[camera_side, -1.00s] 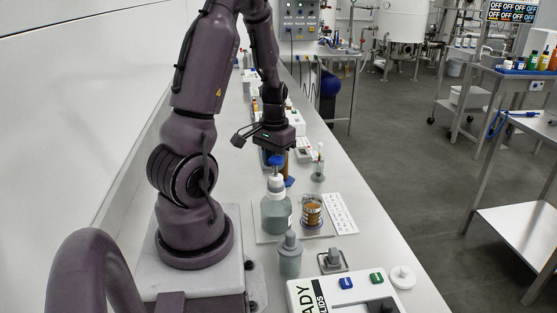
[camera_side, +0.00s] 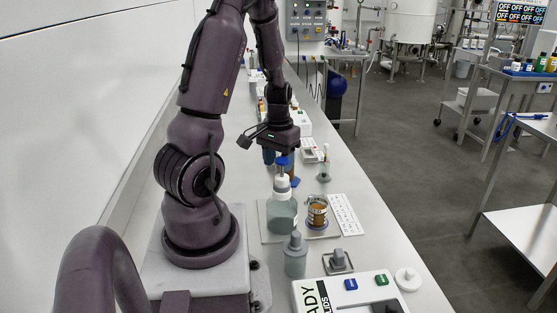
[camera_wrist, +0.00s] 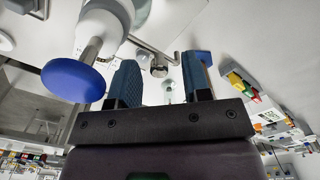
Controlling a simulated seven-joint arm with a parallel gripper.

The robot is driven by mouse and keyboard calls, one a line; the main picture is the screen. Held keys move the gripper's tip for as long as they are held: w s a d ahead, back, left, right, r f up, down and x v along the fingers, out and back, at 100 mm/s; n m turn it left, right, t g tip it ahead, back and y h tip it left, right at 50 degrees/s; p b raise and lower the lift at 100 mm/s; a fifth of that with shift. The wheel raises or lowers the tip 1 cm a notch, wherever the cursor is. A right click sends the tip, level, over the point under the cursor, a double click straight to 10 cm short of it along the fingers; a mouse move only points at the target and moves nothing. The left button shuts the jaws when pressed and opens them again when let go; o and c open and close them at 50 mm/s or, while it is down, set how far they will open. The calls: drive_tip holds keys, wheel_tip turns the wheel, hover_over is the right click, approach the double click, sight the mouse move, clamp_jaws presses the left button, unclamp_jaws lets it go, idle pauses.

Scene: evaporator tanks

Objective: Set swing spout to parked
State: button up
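A pale grey-green bottle (camera_side: 282,212) with a white neck and a blue round top (camera_side: 281,161) stands on a flat plate on the bench. In the wrist view the blue disc (camera_wrist: 72,80) is large and close, just left of my fingers. My gripper (camera_wrist: 160,82) is open, its two blue-padded fingers apart with nothing between them. In the side view my gripper (camera_side: 280,155) hangs just above and behind the bottle top. A thin bent metal tube (camera_wrist: 150,46) shows beyond the fingertips; I cannot tell if it is the swing spout.
A glass of brown liquid (camera_side: 317,212) stands right of the bottle, with a white key panel (camera_side: 344,214) beside it. A grey capped bottle (camera_side: 295,258), a metal block (camera_side: 337,261) and a white box with blue and green buttons (camera_side: 345,296) are nearer. The aisle right is clear.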

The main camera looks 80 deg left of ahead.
wheel_tip(320, 180, up, 13)
idle(0.6)
drive_tip(key=shift+f, duration=0.1)
idle(0.3)
drive_tip(key=w+d+r+m+t, duration=0.1)
drive_tip(key=d+r+m+t, duration=0.1)
drive_tip(key=d, duration=1.1)
drive_tip(key=w+d+r+m+t, duration=0.2)
drive_tip(key=d+r+m, duration=0.3)
drive_tip(key=d, duration=0.8)
drive_tip(key=shift+d+r+m+t, duration=0.2)
drive_tip(key=shift+r+m+t, duration=0.1)
drive_tip(key=shift+m+t, duration=0.65)
